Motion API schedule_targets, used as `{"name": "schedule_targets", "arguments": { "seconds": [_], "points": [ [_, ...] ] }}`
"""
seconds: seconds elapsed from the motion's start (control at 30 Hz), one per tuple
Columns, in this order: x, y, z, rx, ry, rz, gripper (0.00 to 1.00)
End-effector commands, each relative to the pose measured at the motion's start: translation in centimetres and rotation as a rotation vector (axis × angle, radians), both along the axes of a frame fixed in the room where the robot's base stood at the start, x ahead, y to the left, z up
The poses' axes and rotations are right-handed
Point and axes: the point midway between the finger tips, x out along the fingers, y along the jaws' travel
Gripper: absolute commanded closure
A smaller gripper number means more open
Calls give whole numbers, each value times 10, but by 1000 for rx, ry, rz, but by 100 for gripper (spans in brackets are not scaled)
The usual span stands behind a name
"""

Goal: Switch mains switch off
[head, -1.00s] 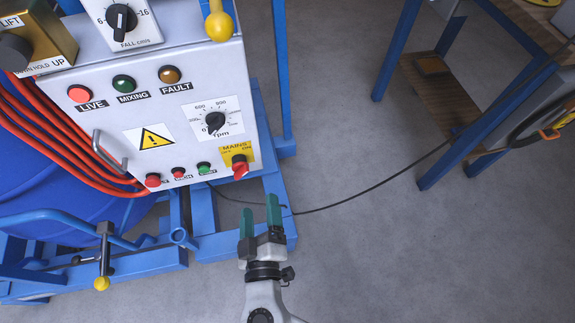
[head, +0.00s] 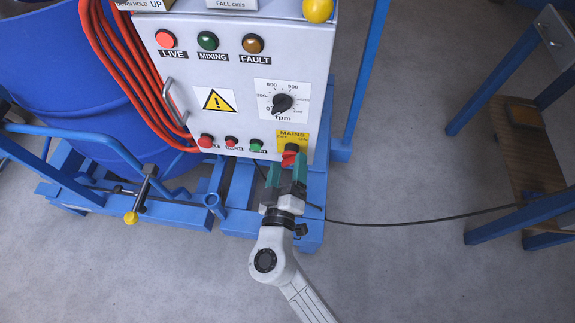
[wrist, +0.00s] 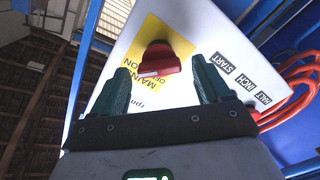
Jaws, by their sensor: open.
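The mains switch (head: 290,154) is a red rotary knob on a yellow plate at the lower right of the grey control panel. In the wrist view the red knob (wrist: 158,60) shows ahead of my gripper, between the lines of its two fingers. My gripper (head: 286,170) has green fingers and is open, just below the knob in the head view. In the wrist view the fingers (wrist: 162,82) stand apart with nothing between their tips but the knob beyond. I cannot tell whether a finger touches the knob. The fingertips partly cover its lower edge in the head view.
Red and green push buttons (head: 231,142) sit left of the switch. An rpm dial (head: 282,103) is above it. A blue frame (head: 341,148) stands at the panel's right. A black cable (head: 420,223) crosses the floor. A blue-legged table (head: 500,85) is at right.

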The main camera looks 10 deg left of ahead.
Motion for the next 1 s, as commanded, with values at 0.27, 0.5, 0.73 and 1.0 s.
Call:
{"name": "schedule_targets", "arguments": {
  "seconds": [0.27,0.5,0.73,1.0],
  "points": [
    [5,0,0,0,1,1,23],
    [4,0,0,0,1,1,39],
    [4,0,0,0,1,1,61],
    [4,0,0,-1,1,1,79]
  ]
}}
